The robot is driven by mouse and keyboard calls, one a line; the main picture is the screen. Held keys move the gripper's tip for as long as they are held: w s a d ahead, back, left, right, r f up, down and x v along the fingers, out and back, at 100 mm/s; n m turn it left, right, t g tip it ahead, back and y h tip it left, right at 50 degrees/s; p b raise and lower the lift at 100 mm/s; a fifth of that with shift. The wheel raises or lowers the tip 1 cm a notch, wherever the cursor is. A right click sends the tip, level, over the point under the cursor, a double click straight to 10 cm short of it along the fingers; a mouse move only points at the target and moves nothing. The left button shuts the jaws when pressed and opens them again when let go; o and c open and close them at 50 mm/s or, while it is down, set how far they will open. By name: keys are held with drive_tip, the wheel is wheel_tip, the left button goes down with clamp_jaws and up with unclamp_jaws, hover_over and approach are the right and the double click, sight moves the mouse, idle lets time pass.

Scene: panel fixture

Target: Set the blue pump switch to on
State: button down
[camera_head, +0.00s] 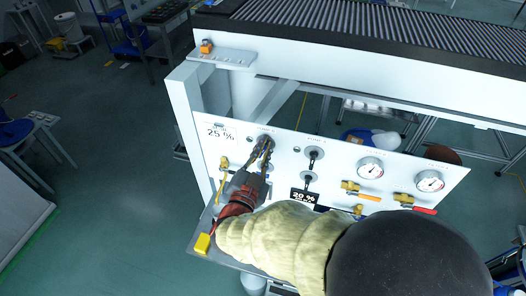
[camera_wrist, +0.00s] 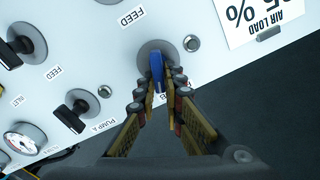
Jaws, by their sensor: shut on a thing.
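The blue pump switch (camera_wrist: 157,70) is a blue lever on a round grey base on the white panel (camera_wrist: 110,60). In the wrist view its lever stands nearly upright in the picture between my fingers. My gripper (camera_wrist: 161,90) is shut on the lever, one finger on each side. In the head view my gripper (camera_head: 262,150) is at the upper left of the panel (camera_head: 335,165), and it hides most of the switch. The label below the lever is mostly covered by my fingers.
Black switches (camera_wrist: 77,112) and (camera_head: 314,155) sit beside the blue one. Two gauges (camera_head: 370,168) and several valves, one with a red handle (camera_head: 424,211), are farther right. An air load sign (camera_wrist: 262,15) hangs close by. A roller conveyor (camera_head: 380,27) runs above the panel.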

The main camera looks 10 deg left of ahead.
drive_tip(key=shift+d+f+m+b, duration=0.25)
drive_tip(key=shift+m+b, duration=0.85)
drive_tip(key=shift+b, duration=0.45)
drive_tip(key=shift+d+f+m+b, duration=0.1)
drive_tip(key=shift+f+m+b, duration=0.2)
drive_tip(key=shift+m+b, duration=1)
drive_tip(key=shift+d+f+m+b, duration=0.25)
drive_tip(key=shift+m+b, duration=0.65)
drive_tip(key=shift+b, duration=0.85)
drive_tip(key=m+b, duration=0.1)
drive_tip(key=b, duration=0.1)
drive_tip(key=m+b, duration=0.1)
drive_tip(key=shift+f+b, duration=0.3)
drive_tip(key=shift+b, duration=0.05)
drive_tip(key=shift+f+m+b, duration=0.15)
drive_tip(key=shift+m+b, duration=0.75)
drive_tip(key=shift+b, duration=0.2)
drive_tip(key=shift+f+m+b, duration=0.1)
drive_tip(key=shift+m+b, duration=1.1)
drive_tip(key=shift+b, duration=0.55)
drive_tip(key=c, duration=2.1)
unclamp_jaws()
drive_tip(key=shift+s, duration=0.1)
drive_tip(key=shift+o, duration=0.9)
drive_tip(key=shift+r, duration=0.35)
drive_tip(key=shift+r, duration=0.1)
